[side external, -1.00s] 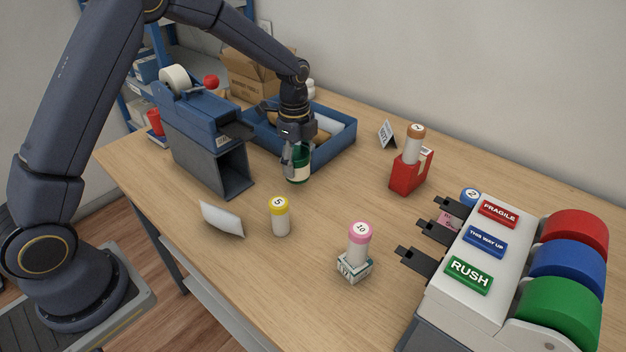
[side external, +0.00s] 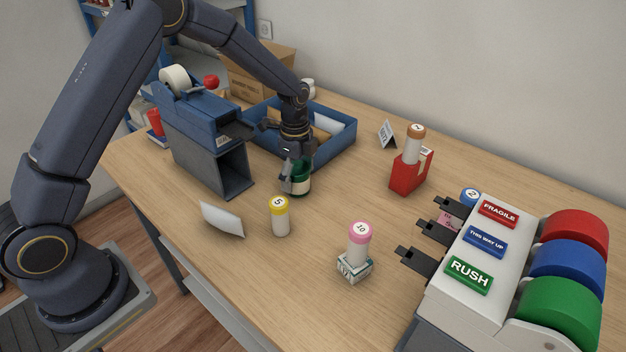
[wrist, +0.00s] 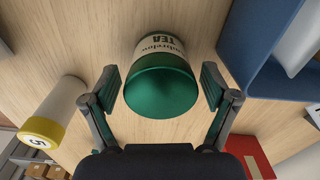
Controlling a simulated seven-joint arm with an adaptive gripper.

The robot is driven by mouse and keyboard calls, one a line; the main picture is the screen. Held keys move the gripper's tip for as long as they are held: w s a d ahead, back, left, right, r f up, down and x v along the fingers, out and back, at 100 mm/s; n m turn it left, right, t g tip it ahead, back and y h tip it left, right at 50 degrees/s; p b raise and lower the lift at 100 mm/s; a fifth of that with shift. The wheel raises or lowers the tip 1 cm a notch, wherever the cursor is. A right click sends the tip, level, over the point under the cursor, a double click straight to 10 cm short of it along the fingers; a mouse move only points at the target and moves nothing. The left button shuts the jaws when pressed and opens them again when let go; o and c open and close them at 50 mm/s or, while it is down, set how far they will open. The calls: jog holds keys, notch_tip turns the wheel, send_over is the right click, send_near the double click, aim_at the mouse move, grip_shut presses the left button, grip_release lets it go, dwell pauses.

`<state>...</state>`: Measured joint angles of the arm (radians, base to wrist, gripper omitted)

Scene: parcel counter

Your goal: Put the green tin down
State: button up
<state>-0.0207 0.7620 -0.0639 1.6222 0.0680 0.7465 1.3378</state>
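The green tin (side external: 302,184) with a cream label stands upright on the wooden counter, in front of the blue tray. In the wrist view the tin (wrist: 160,88) shows its green top and a label reading TEA. My gripper (side external: 291,186) is low around the tin. In the wrist view my gripper (wrist: 161,90) has one finger on each side of the tin, with a narrow gap of counter visible on both sides, so it is open. In the side view the fingers hide part of the tin.
A blue tray (side external: 335,152) lies behind, and a blue-grey dispenser (side external: 212,150) stands left. A yellow-capped cylinder (side external: 281,218) and a white packet (side external: 222,219) are in front. A red holder (side external: 410,174) with a brown-topped cylinder stands right. The counter between is clear.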

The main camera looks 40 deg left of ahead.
aim_at(297, 168)
jog(key=s+r+n+t, duration=0.1)
jog(key=s+r+n, duration=0.3)
jog(key=r, duration=1.5)
jog(key=s+r+n+t, duration=0.2)
jog(key=s+n, duration=0.4)
jog(key=s, duration=0.5)
jog(key=s+a+r+n+t, duration=0.1)
jog(key=s+n, duration=0.5)
jog(key=s, duration=0.6)
jog(key=shift+r+t, duration=0.7)
jog(key=shift+r, duration=0.15)
